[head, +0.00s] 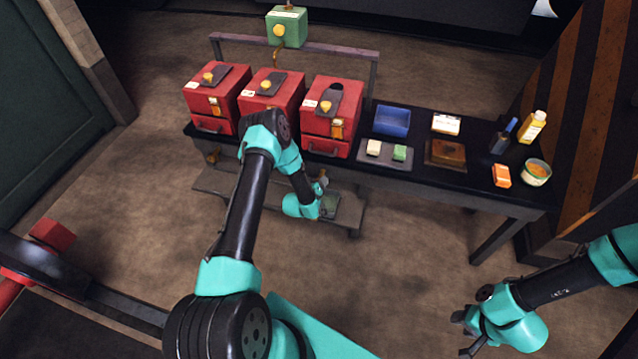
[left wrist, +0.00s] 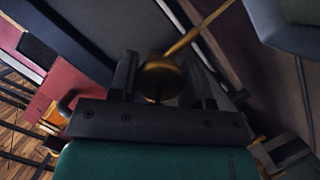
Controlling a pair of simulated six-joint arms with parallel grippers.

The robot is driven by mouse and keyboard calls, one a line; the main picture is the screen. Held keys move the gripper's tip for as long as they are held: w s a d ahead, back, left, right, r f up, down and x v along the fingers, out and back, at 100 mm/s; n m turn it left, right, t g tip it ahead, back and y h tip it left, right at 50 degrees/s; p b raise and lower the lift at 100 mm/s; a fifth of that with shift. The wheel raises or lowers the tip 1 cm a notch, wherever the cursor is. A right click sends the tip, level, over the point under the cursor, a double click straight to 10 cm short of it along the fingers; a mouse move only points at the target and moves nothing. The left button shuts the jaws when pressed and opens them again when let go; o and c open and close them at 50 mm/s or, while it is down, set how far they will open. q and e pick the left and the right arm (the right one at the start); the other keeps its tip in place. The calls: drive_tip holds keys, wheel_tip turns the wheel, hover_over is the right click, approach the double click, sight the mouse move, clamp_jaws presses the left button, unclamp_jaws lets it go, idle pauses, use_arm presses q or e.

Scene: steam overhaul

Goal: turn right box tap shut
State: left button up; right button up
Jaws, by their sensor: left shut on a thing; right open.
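The right red box (head: 326,128) stands on the dark bench as the rightmost of three red boxes. My left gripper (head: 322,184) reaches below the bench's front edge under this box. In the left wrist view its two fingers (left wrist: 165,85) are shut on a round brass tap handle (left wrist: 160,78), with a thin brass rod running up and right behind it. In the head view the tap is mostly hidden by my gripper. How far the tap is turned cannot be told. My right gripper (head: 468,330) is open and empty over the floor at the lower right.
The left (head: 208,110) and middle (head: 287,92) red boxes stand alongside. Another brass tap (head: 212,157) shows below the left box. A low shelf (head: 225,186) lies under the bench. A blue bin (head: 392,121) and a yellow bottle (head: 533,127) stand right. Floor in front is clear.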

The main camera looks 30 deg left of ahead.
use_arm(q)
drive_tip(key=m+y, duration=0.1)
drive_tip(key=m, duration=0.1)
drive_tip(key=shift+m+g, duration=0.3)
drive_tip(key=shift+g, duration=0.1)
drive_tip(key=shift+m+y, duration=1.2)
drive_tip(key=shift+m, duration=0.1)
drive_tip(key=o, duration=0.9)
drive_tip(key=v, duration=1.7)
drive_tip(key=shift+r, duration=0.5)
drive_tip(key=shift+d+g, duration=0.15)
drive_tip(key=shift+g, duration=0.15)
